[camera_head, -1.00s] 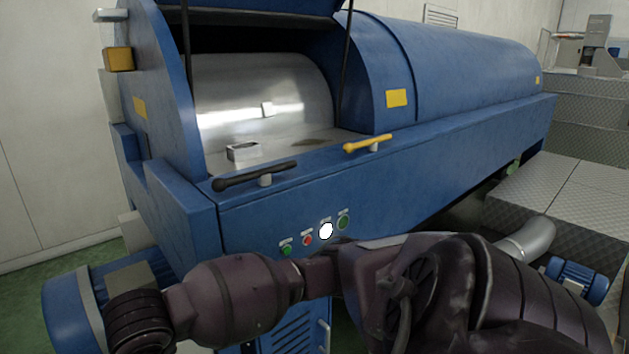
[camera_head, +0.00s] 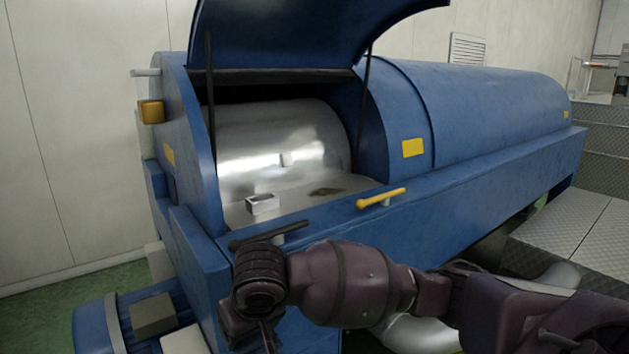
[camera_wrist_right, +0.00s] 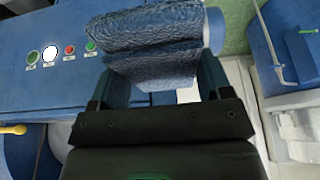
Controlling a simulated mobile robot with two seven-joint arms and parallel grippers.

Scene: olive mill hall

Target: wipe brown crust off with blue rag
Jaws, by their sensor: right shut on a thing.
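The brown crust (camera_head: 328,191) is a flat dark patch on the metal floor inside the open blue machine, right of a small metal box. The blue rag (camera_wrist_right: 155,38) fills the top middle of the right wrist view, a thick folded textured cloth. My right gripper (camera_wrist_right: 158,82) is shut on it. In the head view my right arm reaches in from the lower right, in front of the machine; its gripper (camera_head: 248,332) points down at the lower left, apart from the crust. The rag is hidden or too unclear to tell there. My left gripper is not in view.
The machine's blue hood (camera_head: 310,35) stands open on two dark struts. A black handle (camera_head: 268,236) and a yellow handle (camera_head: 381,198) sit along the front rim. The small metal box (camera_head: 262,204) stands inside. Coloured buttons (camera_wrist_right: 69,50) show on the front panel.

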